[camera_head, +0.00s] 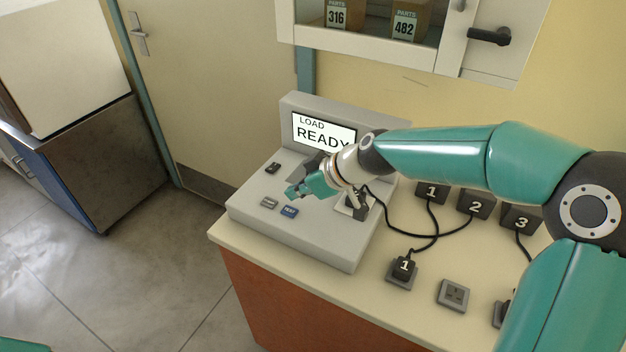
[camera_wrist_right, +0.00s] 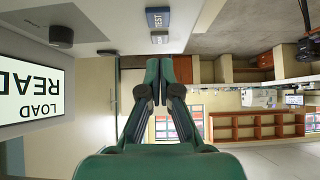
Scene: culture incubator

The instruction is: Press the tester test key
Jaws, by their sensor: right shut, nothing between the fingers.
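The tester (camera_head: 300,235) is a light grey console on the counter, with a screen (camera_head: 323,133) reading "LOAD READY". The blue test key (camera_head: 289,211) is on its sloped top, beside a grey key (camera_head: 269,202). In the right wrist view, the blue key (camera_wrist_right: 157,18) and the grey key (camera_wrist_right: 159,38) show at the top, upside down. My left gripper is out of view.
A small black knob (camera_head: 272,168) is on the tester's left. My right arm hides part of its right side. Black plugs numbered 1, 2 and 3 (camera_head: 476,203), cables and sockets (camera_head: 453,294) are on the counter to the right. A wall cabinet (camera_head: 450,55) hangs above.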

